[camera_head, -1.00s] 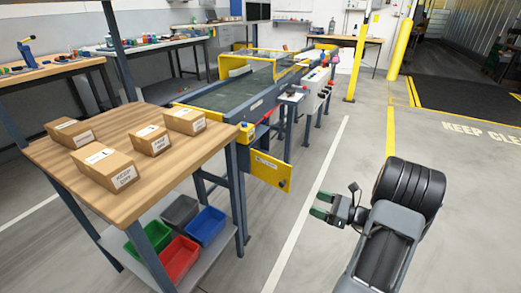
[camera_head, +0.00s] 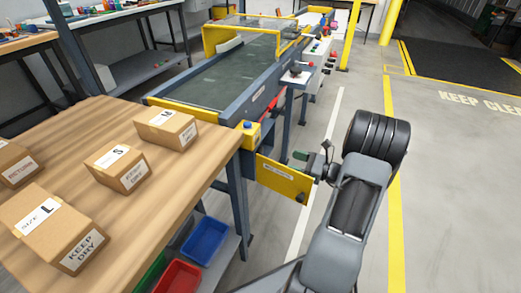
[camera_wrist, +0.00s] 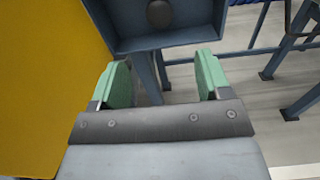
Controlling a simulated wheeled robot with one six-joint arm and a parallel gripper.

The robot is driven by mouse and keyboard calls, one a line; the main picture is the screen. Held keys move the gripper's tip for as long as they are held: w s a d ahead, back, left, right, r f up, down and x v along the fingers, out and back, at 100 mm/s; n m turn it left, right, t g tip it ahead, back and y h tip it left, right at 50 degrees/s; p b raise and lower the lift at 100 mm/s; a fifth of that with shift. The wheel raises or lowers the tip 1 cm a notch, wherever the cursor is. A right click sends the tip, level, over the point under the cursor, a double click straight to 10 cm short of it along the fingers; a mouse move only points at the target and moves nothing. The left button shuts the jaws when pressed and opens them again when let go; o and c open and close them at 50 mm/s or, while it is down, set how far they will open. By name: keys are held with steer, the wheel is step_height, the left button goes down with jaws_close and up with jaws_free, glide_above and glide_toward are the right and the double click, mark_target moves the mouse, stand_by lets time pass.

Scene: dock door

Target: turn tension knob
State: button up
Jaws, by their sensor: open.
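A dark round knob (camera_wrist: 160,14) shows at the top of the wrist view, set in a blue-grey box-like frame (camera_wrist: 200,38) on the conveyor. It looks like the tension knob; any marking on it is too small to tell. My gripper (camera_wrist: 154,82) is open, its two green fingers apart with nothing between them. The knob lies ahead of the fingers, near the middle of the gap, and is not touched. In the head view my gripper (camera_head: 309,160) is beside the far right edge of the yellow panel (camera_head: 281,179); the knob cannot be made out there.
The yellow panel (camera_wrist: 45,80) fills the left of the wrist view, close to the left finger. A wooden table (camera_head: 95,140) with several boxes stands at the left. The conveyor (camera_head: 235,70) runs behind. Grey floor (camera_head: 430,230) at the right is clear.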

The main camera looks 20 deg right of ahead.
mark_target(262, 153)
steer(key=b+x, duration=0.3)
steer(key=x, duration=0.8)
steer(key=shift+w+a, duration=0.25)
steer(key=shift+a, duration=0.1)
steer(key=c, duration=0.9)
